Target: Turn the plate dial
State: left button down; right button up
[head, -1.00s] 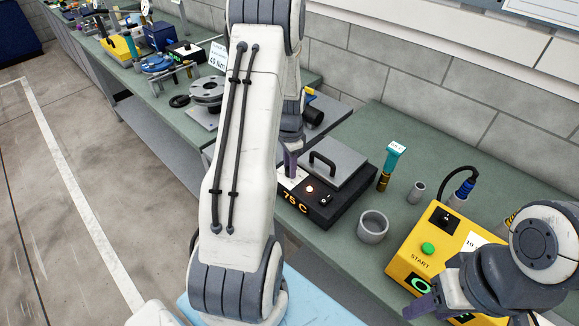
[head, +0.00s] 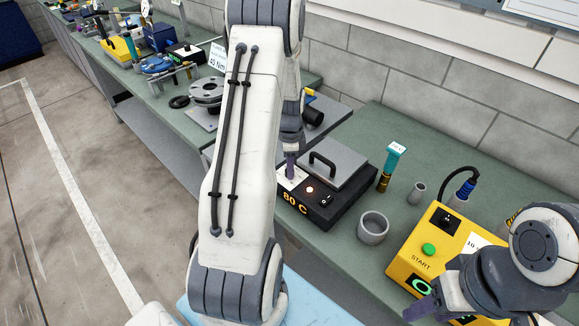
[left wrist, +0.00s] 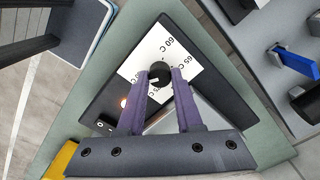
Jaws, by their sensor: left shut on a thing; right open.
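The hot plate (head: 322,212) is a black box with a grey lid and handle, a lit orange lamp and a display reading 80 C. My left gripper (head: 290,172) reaches down to its left end, partly hidden behind my left arm. In the left wrist view, the left gripper (left wrist: 160,74) has its purple fingers shut on the black plate dial (left wrist: 158,82). The dial sits on a white scale card (left wrist: 172,52) with marks including 60 C and 65 C; other marks are partly covered. My right gripper (head: 425,300) is open and empty near the yellow box.
The yellow box (head: 415,242) with a green START button stands right of the hot plate. A grey cup (head: 373,228), a small grey cylinder (head: 417,192) and a teal-topped tool (head: 391,166) stand between. A round grey flange (head: 207,90) lies to the left.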

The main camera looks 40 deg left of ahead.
pick_arm(q)
jog(key=shift+w+r, duration=0.1)
jog(key=shift+w, duration=0.05)
jog(key=c, duration=0.6)
grip_release()
notch_tip(320, 180, up, 10)
jog(key=shift+r+b, duration=0.2)
jog(key=shift+b, duration=0.95)
jog(key=shift+d, duration=0.1)
